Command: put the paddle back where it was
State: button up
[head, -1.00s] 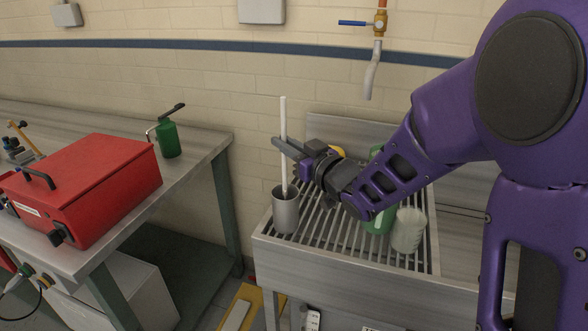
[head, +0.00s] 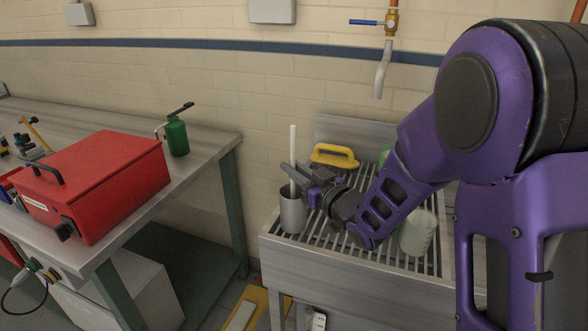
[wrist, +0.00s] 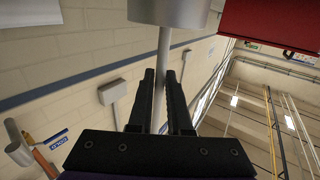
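The paddle's white shaft (head: 293,146) stands nearly upright in a grey metal cup (head: 292,215) on the slatted drain rack (head: 345,250). Its lower end is hidden inside the cup. My gripper (head: 299,178) is just above the cup's rim, with the shaft between its fingers. In the wrist view, the shaft (wrist: 164,55) runs between the two spread fingers, with a gap visible on the right side. The cup (wrist: 170,12) shows at the top of that view.
A yellow-handled tool (head: 335,155) lies at the back of the rack. A pale beaker (head: 417,233) and a green item, partly hidden, stand beside my arm. A red box (head: 95,180) and a green bottle (head: 177,137) are on the left bench.

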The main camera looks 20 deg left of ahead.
jog(key=o, duration=0.3)
jog(key=shift+r, duration=0.1)
jog(key=shift+r+p, duration=0.2)
jog(key=shift+p, duration=0.1)
jog(key=v, duration=1.2)
jog(key=shift+w, duration=0.1)
